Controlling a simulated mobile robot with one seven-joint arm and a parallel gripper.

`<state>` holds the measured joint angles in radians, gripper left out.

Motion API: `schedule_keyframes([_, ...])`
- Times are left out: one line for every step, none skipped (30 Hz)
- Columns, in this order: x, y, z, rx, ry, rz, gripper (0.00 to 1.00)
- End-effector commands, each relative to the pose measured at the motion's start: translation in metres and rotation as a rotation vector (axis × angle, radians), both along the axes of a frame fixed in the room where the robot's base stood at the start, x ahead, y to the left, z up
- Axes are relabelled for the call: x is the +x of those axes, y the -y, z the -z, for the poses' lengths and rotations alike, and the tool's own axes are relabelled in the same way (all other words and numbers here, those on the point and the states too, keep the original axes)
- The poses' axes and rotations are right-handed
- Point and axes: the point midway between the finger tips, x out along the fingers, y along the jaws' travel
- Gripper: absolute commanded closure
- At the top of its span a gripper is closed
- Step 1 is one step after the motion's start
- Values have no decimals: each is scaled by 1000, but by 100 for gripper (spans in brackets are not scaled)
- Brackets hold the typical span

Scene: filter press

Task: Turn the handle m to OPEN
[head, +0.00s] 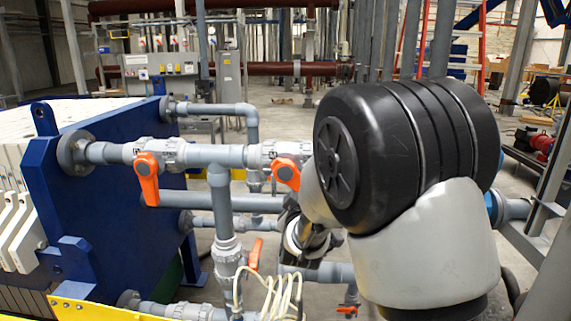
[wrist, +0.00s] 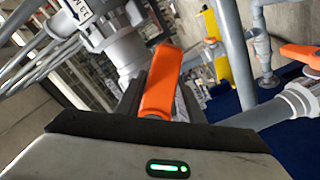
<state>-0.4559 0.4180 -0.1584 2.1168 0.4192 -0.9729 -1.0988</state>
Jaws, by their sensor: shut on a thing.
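An orange valve handle (wrist: 160,82) is between the two dark fingers of my gripper (wrist: 158,98) in the wrist view. My gripper is shut on it. It appears to be the right-hand orange handle (head: 286,174) on the upper grey pipe in the head view, hanging down and tilted to the right. My gripper's fingers (head: 290,208) are at its lower end, partly hidden by my arm. A white label on the valve (wrist: 80,10) shows in the wrist view, cut off and not clearly legible.
A second orange handle (head: 147,177) hangs from the same pipe on the left. A lower orange handle (head: 255,254) stands near a coiled pale cable (head: 268,295). Grey pipes surround my gripper. A blue press plate (head: 110,190) is at left.

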Motion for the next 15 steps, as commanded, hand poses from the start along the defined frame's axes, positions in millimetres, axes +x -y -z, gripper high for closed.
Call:
schedule_keyframes([2,4,-12,-35,15,5,94])
schedule_keyframes([2,5,-12,-52,15,6,94])
schedule_keyframes([2,6,-13,-68,15,6,94])
schedule_keyframes([2,6,-14,-81,15,6,94])
schedule_keyframes([2,7,-16,-98,15,7,94])
schedule_keyframes([2,7,-19,-127,15,6,94])
schedule_keyframes([2,7,-21,-157,14,6,94])
schedule_keyframes([2,8,-24,-192,13,6,94])
schedule_keyframes([2,9,-27,-237,11,6,94])
schedule_keyframes([2,10,-28,-269,10,6,94])
schedule_keyframes([2,11,-30,-300,9,6,94])
schedule_keyframes([2,12,-31,-335,9,6,94])
schedule_keyframes([2,12,-32,-356,8,6,94])
schedule_keyframes([2,12,-32,-373,7,6,94])
schedule_keyframes([2,12,-32,-388,8,5,94])
